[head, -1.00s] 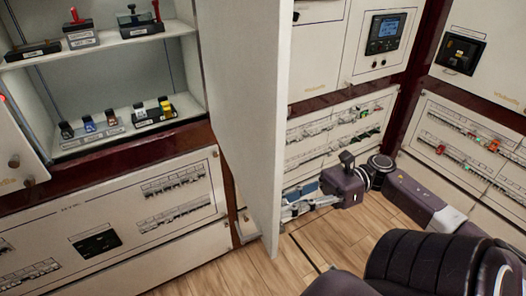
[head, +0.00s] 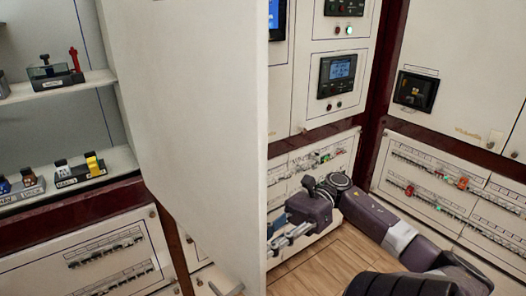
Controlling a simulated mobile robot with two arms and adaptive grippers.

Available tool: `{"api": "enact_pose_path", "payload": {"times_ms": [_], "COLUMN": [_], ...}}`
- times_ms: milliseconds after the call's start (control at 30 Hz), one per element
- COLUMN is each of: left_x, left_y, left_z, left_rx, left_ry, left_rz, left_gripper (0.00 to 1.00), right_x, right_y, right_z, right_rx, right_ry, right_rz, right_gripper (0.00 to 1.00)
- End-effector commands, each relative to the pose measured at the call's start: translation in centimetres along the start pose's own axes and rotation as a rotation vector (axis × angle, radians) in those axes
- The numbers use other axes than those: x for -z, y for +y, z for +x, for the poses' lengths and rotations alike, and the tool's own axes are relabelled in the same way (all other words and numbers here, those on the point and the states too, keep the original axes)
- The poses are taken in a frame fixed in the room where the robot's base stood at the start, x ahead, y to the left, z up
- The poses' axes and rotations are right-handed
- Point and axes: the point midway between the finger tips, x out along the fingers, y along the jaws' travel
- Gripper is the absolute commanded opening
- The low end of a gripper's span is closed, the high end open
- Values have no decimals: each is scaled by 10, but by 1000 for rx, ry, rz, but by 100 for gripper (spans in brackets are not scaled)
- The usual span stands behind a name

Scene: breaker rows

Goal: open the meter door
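A large white door panel (head: 195,110) stands swung out from the open shelf cabinet on the left. It fills the middle of the head view, and no label on it tells whether it is the meter door. A meter with a lit display (head: 343,68) is on a white panel (head: 314,98) behind and right of it. My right gripper (head: 279,236) is low, just right of the door's free edge, pointing left. Its tips are near or behind that edge; contact and finger gap are unclear. My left gripper is out of view.
The open cabinet has shelves (head: 60,87) with small devices. Breaker rows (head: 430,180) line the lower panels at right. A black square device (head: 414,92) sits on the right wall. Bare wood floor (head: 335,262) lies below my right arm.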

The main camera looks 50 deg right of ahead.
Motion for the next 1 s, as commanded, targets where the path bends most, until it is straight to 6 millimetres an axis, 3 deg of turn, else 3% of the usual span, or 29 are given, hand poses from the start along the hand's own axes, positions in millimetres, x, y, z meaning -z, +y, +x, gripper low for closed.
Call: {"api": "enact_pose_path", "payload": {"times_ms": [233,267,400,767,1000], "left_x": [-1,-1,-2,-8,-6], "left_y": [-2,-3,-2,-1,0], "left_z": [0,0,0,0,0], "left_rx": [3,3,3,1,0], "left_ry": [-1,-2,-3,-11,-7], "left_rz": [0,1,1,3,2], "left_gripper": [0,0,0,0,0], "right_x": [0,0,0,0,-1], "right_y": [0,0,0,0,-2], "right_z": [0,0,0,-4,-39], "right_rx": [-1,-1,-1,1,4], "right_ry": [3,3,2,1,1], "right_rz": [0,0,-1,-1,-1], "right_gripper": [0,22,37,37,37]}}
